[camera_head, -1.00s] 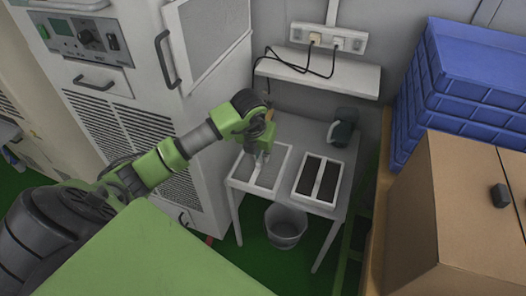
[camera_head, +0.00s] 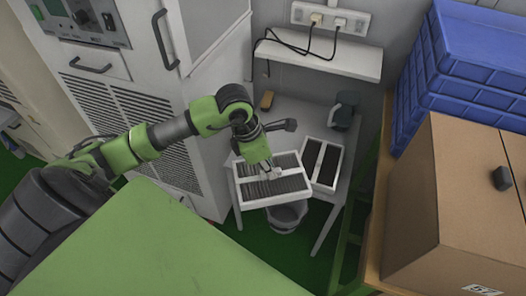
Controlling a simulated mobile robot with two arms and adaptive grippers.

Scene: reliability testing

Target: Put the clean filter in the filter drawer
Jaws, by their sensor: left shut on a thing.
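My left gripper (camera_head: 268,170) is shut on the crossbar of a white-framed filter with grey pleats (camera_head: 293,186), the lighter of the two filters. It holds this filter raised and tilted at the front left of the small white table. A second white-framed filter with much darker panels (camera_head: 331,151) lies on the table to the right. The white cabinet (camera_head: 214,80) stands left of the table. A flat front with a small dark handle (camera_head: 92,68) shows on it above a vented panel; I cannot tell whether this is the filter drawer. My right gripper is not in view.
A bucket (camera_head: 285,216) stands on the green floor under the table. A dark container (camera_head: 344,108) and a small yellow-brown item (camera_head: 267,99) are at the table's back. A shelf (camera_head: 325,64) hangs above. Blue crates (camera_head: 470,70) and a cardboard box (camera_head: 450,200) fill the right.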

